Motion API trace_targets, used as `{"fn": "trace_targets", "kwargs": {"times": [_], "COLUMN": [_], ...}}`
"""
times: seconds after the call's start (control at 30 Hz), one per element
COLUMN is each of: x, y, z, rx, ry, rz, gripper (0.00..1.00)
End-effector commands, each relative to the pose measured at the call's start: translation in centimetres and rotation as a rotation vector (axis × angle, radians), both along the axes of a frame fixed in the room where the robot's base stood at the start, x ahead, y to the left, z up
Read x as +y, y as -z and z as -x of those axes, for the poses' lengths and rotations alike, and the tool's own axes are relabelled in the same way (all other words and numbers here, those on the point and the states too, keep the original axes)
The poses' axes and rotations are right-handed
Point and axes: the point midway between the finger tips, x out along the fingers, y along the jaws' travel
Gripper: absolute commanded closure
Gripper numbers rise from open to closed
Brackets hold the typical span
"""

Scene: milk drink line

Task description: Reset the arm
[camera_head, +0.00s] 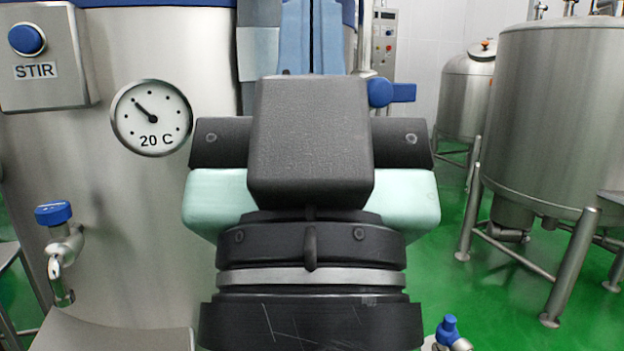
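My gripper (310,140) and wrist fill the middle of the head view, seen from behind. A dark block covers the front of the gripper, with pale green housing (412,200) showing on both sides. The wrist below it is black with a metal ring. Light blue upright parts show above the block; I cannot tell whether they are my fingers. The fingertips cannot be made out, so I cannot see whether the gripper is open or shut. No held object is visible.
A steel tank with a dial (151,117) reading "20 C", a STIR button (27,40) and a blue-handled tap (60,250) stands close at left. A blue valve handle (392,92) is behind the gripper. Steel tanks (560,120) stand at right on green floor. A blue-topped fitting (448,330) is lower right.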

Motion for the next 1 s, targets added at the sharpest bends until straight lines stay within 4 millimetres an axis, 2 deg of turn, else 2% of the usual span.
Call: {"fn": "trace_targets", "kwargs": {"times": [0.03, 0.6, 0.8, 1.0], "x": [0.0, 0.0, 0.0, 0.0], "y": [-3.6, -20.5, -24.2, -25.1], "z": [0.0, -0.1, -0.2, -0.2], "rx": [0.0, 0.005, 0.005, 0.005], "ry": [0.001, 0.0, 0.0, -0.001], "rz": [0.001, 0.003, 0.003, 0.004], "gripper": [1.0, 1.0, 1.0, 1.0]}}
